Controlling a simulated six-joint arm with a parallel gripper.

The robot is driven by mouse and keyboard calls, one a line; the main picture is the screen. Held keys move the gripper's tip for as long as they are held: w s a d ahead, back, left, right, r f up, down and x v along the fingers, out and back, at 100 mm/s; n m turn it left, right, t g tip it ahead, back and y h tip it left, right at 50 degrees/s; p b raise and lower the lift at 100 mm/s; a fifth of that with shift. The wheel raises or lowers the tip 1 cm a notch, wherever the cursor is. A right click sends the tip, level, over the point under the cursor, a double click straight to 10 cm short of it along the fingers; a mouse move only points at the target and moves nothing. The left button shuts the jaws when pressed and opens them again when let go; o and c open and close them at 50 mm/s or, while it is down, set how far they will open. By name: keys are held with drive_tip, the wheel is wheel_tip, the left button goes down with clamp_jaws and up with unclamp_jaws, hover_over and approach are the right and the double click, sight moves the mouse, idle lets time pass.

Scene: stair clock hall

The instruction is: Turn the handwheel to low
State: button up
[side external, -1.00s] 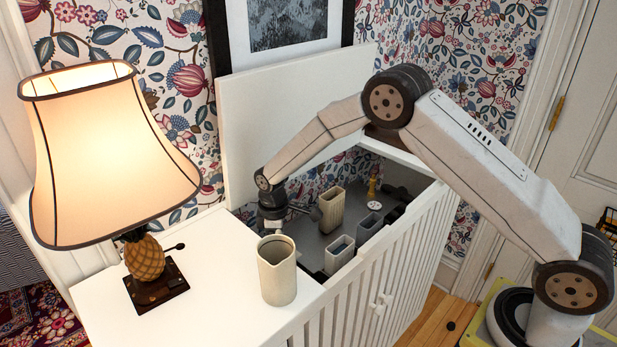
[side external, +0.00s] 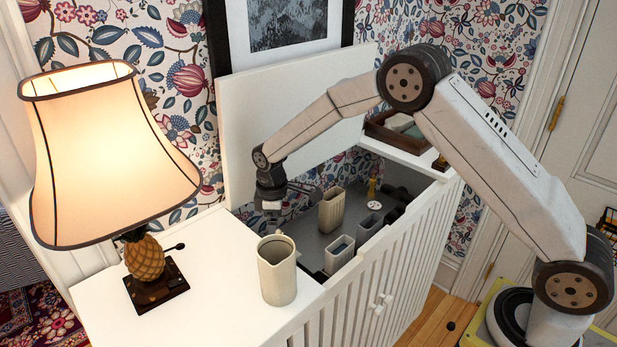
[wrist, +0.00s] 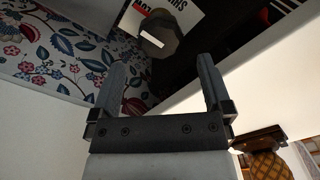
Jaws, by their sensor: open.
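In the wrist view a dark grey, many-sided knob (wrist: 160,36) with a white bar on it stands in front of a white plate (wrist: 187,12) with partly cut-off lettering. It looks like the handwheel; I cannot read its setting. My gripper (wrist: 162,65) is open, its two fingers apart and empty, with the knob beyond the fingertips and not between them. In the side view my gripper (side external: 272,212) hangs at the left end of the open cabinet well, just behind the cream jug. I cannot make out the handwheel clearly there.
The cream jug (side external: 277,270) stands on the white top (side external: 225,285) close to my gripper. A lit lamp (side external: 110,165) stands left. The well holds a ribbed container (side external: 332,209), open boxes (side external: 340,252) and a brass piece (side external: 373,186). The raised lid (side external: 240,130) stands behind.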

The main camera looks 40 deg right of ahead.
drive_tip(key=shift+r, duration=1.3)
drive_tip(key=shift+s+d+r+m, duration=0.3)
drive_tip(key=shift+s+r, duration=0.1)
drive_tip(key=shift+s, duration=0.2)
drive_tip(key=s+d+r+m+t, duration=0.1)
drive_tip(key=s+m, duration=0.3)
drive_tip(key=s, duration=0.7)
drive_tip(key=s+d+r+m+t, duration=0.1)
drive_tip(key=s+d+r+m, duration=0.2)
drive_tip(key=s, duration=0.9)
drive_tip(key=shift+d+m+t, duration=0.3)
drive_tip(key=shift+d+m, duration=0.4)
drive_tip(key=shift+d, duration=0.1)
